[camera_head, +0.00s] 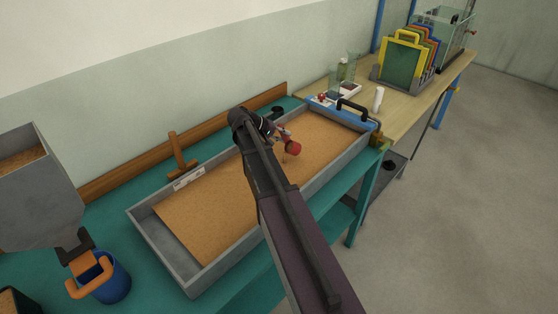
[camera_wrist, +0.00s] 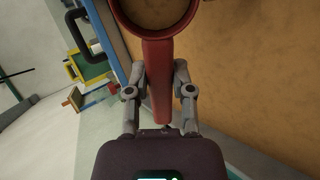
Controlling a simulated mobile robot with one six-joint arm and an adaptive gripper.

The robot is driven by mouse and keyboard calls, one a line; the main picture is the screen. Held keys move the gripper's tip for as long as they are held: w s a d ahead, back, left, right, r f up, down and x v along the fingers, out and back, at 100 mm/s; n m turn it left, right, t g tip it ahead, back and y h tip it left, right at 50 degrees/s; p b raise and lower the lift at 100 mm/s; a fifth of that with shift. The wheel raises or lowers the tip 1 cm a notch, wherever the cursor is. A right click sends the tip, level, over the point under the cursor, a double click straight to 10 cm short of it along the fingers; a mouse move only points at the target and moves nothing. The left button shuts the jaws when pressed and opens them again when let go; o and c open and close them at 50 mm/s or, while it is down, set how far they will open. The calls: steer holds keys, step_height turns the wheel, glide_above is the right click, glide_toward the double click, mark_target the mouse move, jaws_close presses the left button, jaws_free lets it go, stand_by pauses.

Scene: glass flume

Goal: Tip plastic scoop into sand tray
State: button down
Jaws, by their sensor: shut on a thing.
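The plastic scoop is red, with a round bowl and a straight handle. In the wrist view my gripper (camera_wrist: 160,80) is shut on the handle of the scoop (camera_wrist: 158,55). The bowl, cut off at the top edge, shows a tan surface inside; I cannot tell whether that is a load of sand. In the head view the scoop (camera_head: 293,148) is above the right half of the sand tray (camera_head: 176,253), beside my gripper (camera_head: 283,134). The tray is a long grey box with a broad layer of tan sand. My arm hides part of its middle.
A grey hopper (camera_head: 40,195) with an orange handle stands at the left, over a blue bucket (camera_head: 108,280). A blue bar with a black handle (camera_head: 352,108) crosses the tray's far right end. Beyond it is a wooden bench (camera_head: 405,98) with a rack of coloured frames (camera_head: 405,60).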

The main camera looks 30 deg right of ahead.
steer(key=shift+a+r+h+b, duration=0.1)
steer(key=shift+a+h+b, duration=0.05)
steer(key=shift+h+b, duration=0.8)
steer(key=shift+a+h+b, duration=0.15)
steer(key=shift+h+b, duration=0.5)
steer(key=shift+b, duration=0.6)
stand_by(0.4)
steer(key=shift+w+a+g+h+b, duration=0.15)
steer(key=shift+a+g+h+b, duration=0.25)
steer(key=shift+a+h+b, duration=0.7)
stand_by(0.4)
steer(key=shift+d+r+h+b, duration=0.2)
steer(key=shift+r+h+b, duration=0.5)
steer(key=shift+r+b, duration=0.15)
stand_by(0.5)
steer(key=shift+w+a+r+g+h, duration=0.15)
steer(key=shift+r+h, duration=0.35)
steer(key=shift+r, duration=0.55)
steer(key=shift+s+a+r+g+h, duration=0.15)
steer(key=shift+r+h, duration=0.35)
steer(key=shift+r, duration=0.5)
steer(key=shift+d+f, duration=0.1)
steer(key=shift+d+f+y+p, duration=0.2)
steer(key=shift+f+y, duration=0.55)
steer(key=shift+f, duration=0.4)
steer(key=shift+d+f+y+p, duration=0.15)
steer(key=shift+f+y, duration=0.6)
steer(key=shift+f, duration=0.4)
